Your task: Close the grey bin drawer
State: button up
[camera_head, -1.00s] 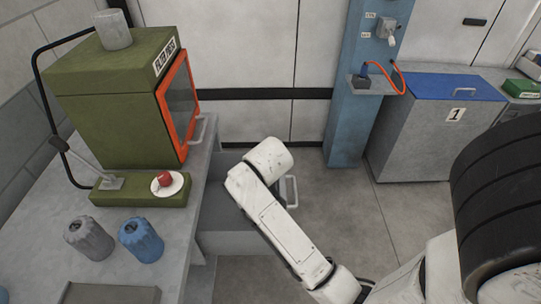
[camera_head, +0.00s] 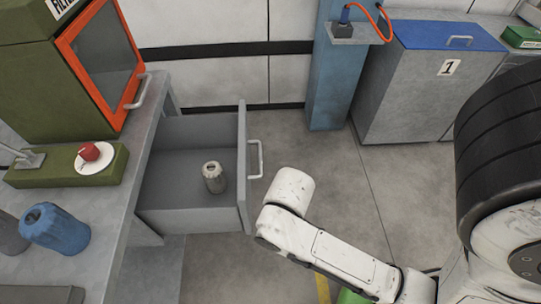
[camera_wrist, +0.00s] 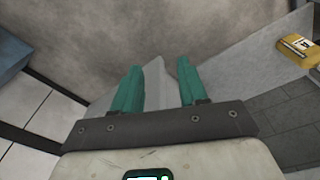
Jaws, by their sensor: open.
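The grey bin drawer (camera_head: 185,205) is pulled out from under the workbench in the head view. Its light bar handle (camera_head: 256,158) is on the front panel (camera_head: 243,175), facing right. A grey ribbed canister (camera_head: 213,180) stands upright inside the drawer. The end of my arm is just right of the drawer front, with floor showing between them in the picture; my gripper's fingers are hidden there. In the wrist view my gripper (camera_wrist: 158,68) shows two green fingers spread apart. A pale grey strip shows between them; I cannot tell what it is.
The workbench (camera_head: 125,185) at left carries a green filter press (camera_head: 40,95) and a blue canister (camera_head: 57,230). A blue pillar (camera_head: 340,85) and a grey bin with a blue lid (camera_head: 395,90) stand behind. A large tyre (camera_head: 505,150) is at right.

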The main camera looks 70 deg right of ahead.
aim_at(174, 197)
jog(key=k+l, duration=0.1)
jog(key=l, duration=0.2)
jog(key=k+l+z, duration=0.1)
jog(key=l, duration=0.2)
jog(key=k+l, duration=0.1)
jog(key=l, duration=0.2)
jog(key=i+l+z, duration=0.2)
jog(key=l, duration=0.2)
jog(key=i, duration=0.05)
